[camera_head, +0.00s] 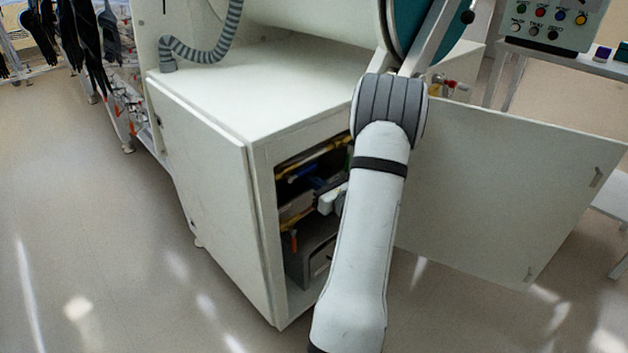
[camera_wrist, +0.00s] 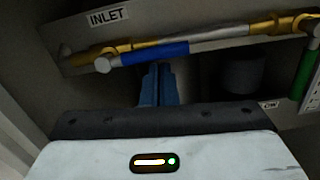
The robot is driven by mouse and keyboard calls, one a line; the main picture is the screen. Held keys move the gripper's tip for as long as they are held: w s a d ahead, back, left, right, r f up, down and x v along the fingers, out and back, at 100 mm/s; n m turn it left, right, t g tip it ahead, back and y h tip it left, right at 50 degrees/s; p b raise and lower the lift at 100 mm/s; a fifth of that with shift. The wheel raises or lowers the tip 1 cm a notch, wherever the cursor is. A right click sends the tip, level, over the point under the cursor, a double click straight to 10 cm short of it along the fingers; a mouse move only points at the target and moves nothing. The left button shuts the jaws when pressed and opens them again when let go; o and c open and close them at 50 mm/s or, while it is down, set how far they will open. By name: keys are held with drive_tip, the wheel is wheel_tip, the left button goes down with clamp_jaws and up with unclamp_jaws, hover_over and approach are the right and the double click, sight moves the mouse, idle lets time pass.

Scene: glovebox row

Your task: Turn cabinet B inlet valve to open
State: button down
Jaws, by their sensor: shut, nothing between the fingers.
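In the wrist view, a pipe with brass-yellow fittings (camera_wrist: 88,60) runs across a grey panel under an INLET label (camera_wrist: 109,16). A lever with a blue grip (camera_wrist: 155,53) and a bare silver bar (camera_wrist: 220,38) lies nearly along the pipe. My gripper (camera_wrist: 155,70) is shut and empty, its blue fingers just below the blue grip; I cannot tell if they touch it. In the head view, my arm reaches into the open white cabinet (camera_head: 205,195), and my fingertips are not clear there. No cabinet letter is readable.
The cabinet door (camera_head: 490,185) stands open to the right of my arm. A green handle (camera_wrist: 306,75) and a small label (camera_wrist: 268,104) are at the right in the wrist view. A grey box (camera_head: 312,260) sits low inside the cabinet. Floor at left is clear.

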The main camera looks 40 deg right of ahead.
drive_tip(key=shift+s+d, duration=0.1)
idle(0.3)
drive_tip(key=s+f, duration=0.4)
drive_tip(key=s, duration=0.6)
drive_tip(key=shift+s+d+f, duration=0.2)
drive_tip(key=shift+s+f, duration=0.05)
drive_tip(key=shift+s, duration=0.15)
drive_tip(key=shift+s, duration=0.1)
